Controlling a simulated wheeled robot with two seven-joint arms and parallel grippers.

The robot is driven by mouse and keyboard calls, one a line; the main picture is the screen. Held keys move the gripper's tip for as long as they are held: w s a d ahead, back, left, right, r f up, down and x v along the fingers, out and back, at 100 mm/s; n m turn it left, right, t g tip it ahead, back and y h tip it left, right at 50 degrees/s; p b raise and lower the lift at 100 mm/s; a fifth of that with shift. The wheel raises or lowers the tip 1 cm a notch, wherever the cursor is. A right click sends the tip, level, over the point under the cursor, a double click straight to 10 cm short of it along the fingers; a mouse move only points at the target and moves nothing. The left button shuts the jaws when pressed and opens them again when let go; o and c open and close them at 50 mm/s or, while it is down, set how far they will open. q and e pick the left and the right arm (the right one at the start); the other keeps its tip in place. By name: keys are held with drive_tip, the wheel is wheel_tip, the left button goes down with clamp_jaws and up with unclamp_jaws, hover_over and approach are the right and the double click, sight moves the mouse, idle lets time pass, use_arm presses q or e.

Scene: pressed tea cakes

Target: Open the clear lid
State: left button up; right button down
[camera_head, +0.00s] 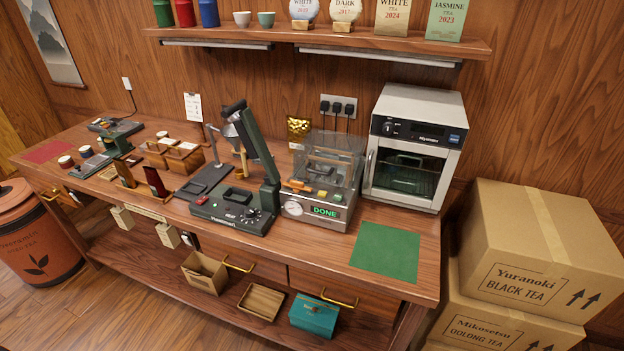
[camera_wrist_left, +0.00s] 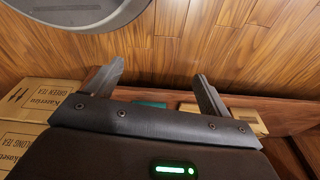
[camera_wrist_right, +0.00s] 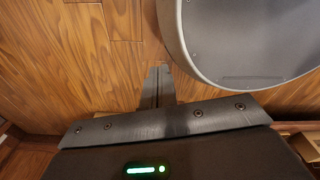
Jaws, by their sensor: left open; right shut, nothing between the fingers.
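The clear lid (camera_head: 347,143) is a see-through box-shaped cover on a silver machine (camera_head: 345,222) in the middle of the bench in the head view. It appears to be down over the machine, with dark parts showing through it. The machine's front has a round gauge and a green display reading DONE, with coloured buttons above. My left gripper (camera_wrist_left: 158,80) is open and empty over the wooden floor in the left wrist view. My right gripper (camera_wrist_right: 158,72) is shut and empty over the floor in the right wrist view. Neither gripper shows in the head view.
A dark green press (camera_head: 236,207) stands left of the machine, and a white oven (camera_head: 416,150) stands right of it. A green mat (camera_head: 386,250) lies bare at the bench's front right. Cardboard boxes (camera_head: 540,250) stand right of the bench. A shelf (camera_head: 330,37) hangs above.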

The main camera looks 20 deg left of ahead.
sight(317, 173)
use_arm(q)
drive_tip(key=w+r+t, duration=0.1)
drive_tip(key=w+r, duration=0.2)
drive_tip(key=r, duration=0.6)
drive_tip(key=w+d+r+t, duration=0.1)
drive_tip(key=w+r, duration=0.3)
drive_tip(key=r, duration=0.5)
drive_tip(key=w+r, duration=0.3)
drive_tip(key=r, duration=0.6)
drive_tip(key=w+d+r+n+t+h, duration=0.15)
drive_tip(key=w+r+t, duration=0.55)
drive_tip(key=w+r, duration=0.85)
drive_tip(key=w+d+r+t+y, duration=0.1)
drive_tip(key=w+d+r+t, duration=0.2)
drive_tip(key=w+r+t, duration=0.85)
drive_tip(key=w+g, duration=0.1)
drive_tip(key=w, duration=0.4)
drive_tip(key=w+g+p, duration=0.1)
drive_tip(key=w+g, duration=0.1)
drive_tip(key=w, duration=0.4)
drive_tip(key=w+r+g, duration=0.1)
drive_tip(key=w, duration=0.4)
drive_tip(key=shift+w+d+g+h+p, duration=0.15)
drive_tip(key=shift+d+g+h+p, duration=0.15)
drive_tip(key=shift+p, duration=0.1)
use_arm(e)
drive_tip(key=shift+w+d+r, duration=0.25)
drive_tip(key=shift+w+r, duration=0.2)
drive_tip(key=shift+r, duration=0.35)
